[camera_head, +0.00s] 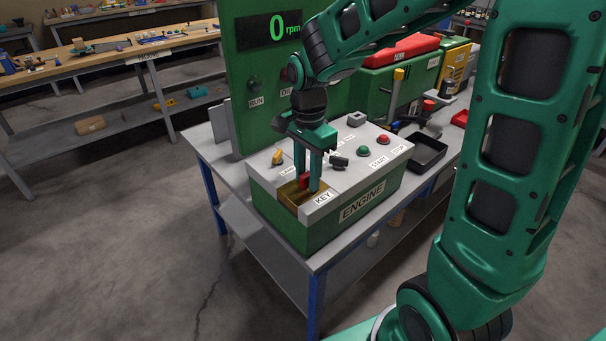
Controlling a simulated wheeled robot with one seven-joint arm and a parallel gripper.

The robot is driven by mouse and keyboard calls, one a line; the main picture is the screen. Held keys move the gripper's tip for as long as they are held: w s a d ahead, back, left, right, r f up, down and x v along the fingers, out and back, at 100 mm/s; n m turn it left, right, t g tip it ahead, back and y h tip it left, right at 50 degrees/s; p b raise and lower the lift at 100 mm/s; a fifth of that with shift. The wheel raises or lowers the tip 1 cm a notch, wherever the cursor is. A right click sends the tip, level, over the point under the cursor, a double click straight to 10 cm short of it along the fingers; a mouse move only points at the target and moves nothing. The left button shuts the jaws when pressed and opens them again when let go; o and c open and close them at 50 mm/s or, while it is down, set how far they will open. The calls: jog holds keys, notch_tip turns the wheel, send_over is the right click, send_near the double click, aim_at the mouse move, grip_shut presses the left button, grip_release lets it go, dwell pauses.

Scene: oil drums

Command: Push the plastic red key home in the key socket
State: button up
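The red key (304,182) is at the brass-coloured key socket (289,194), at the front left corner of the engine box, beside the KEY label (323,199). My gripper (307,183) points down over the socket, with its two fingertips on either side of the red key; it appears shut on it. The key's lower part is hidden, so I cannot tell how deep it sits. The engine box (356,207) is green with a grey top and stands on the bench.
The box top carries a yellow switch (278,157), a dark knob (339,162), a green button (362,151) and a red button (383,140). A green panel with a "0 rpm" display (283,28) stands behind. A black tray (428,153) lies to the right.

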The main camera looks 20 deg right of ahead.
grip_shut()
jog(key=c, duration=0.6)
grip_release()
jog(key=shift+s+f, duration=0.15)
jog(key=shift+f, duration=0.25)
grip_shut()
